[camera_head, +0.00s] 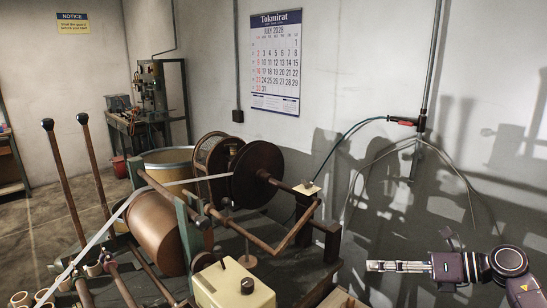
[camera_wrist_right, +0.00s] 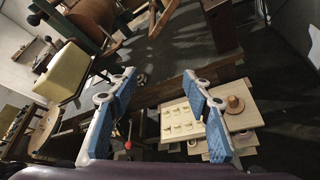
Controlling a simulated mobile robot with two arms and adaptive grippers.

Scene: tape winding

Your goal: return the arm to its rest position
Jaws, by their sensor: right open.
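My right gripper (camera_head: 372,266) is at the lower right of the head view, its forearm coming in from the right edge and its fingers pointing left. It is held to the right of the winding machine, apart from it, with the grey wall behind. In the right wrist view the two blue-padded fingers (camera_wrist_right: 158,84) stand apart with nothing between them. My left gripper is not in the head view.
The winding machine has a dark reel (camera_head: 257,174), a brown roller (camera_head: 156,234), a pale tape (camera_head: 105,228) and a cream control box (camera_head: 232,288). Below my right gripper, the wrist view shows a pale board (camera_wrist_right: 172,135) with small yellowish pieces and a tan knob-shaped part (camera_wrist_right: 235,104).

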